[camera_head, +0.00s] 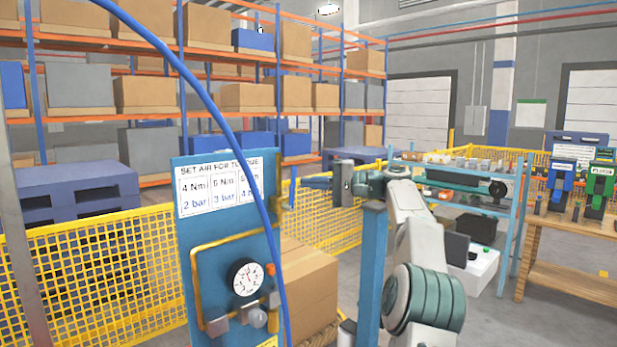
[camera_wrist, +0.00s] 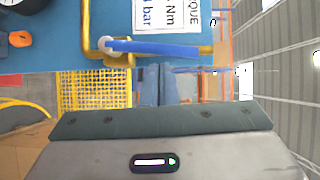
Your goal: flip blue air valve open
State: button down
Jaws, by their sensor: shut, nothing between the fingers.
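The blue air valve is a long blue lever (camera_wrist: 155,48) in the wrist view. It pivots on a round grey hub on the yellow pipe and lies along that pipe, in front of the blue panel (camera_wrist: 60,20).
A blue hose (camera_head: 215,110) arcs across the panel. The panel carries a gauge (camera_head: 247,277) and a torque chart (camera_head: 220,187). A cardboard box (camera_head: 308,285) and yellow mesh fence (camera_head: 110,265) stand behind it. A blue shelf rack and a wooden workbench (camera_head: 570,280) are at right.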

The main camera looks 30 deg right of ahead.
jog(key=w+d+v, duration=0.1)
jog(key=v, duration=1.1)
jog(key=shift+f+p, duration=0.3)
jog(key=shift+f, duration=0.05)
jog(key=shift+s, duration=0.1)
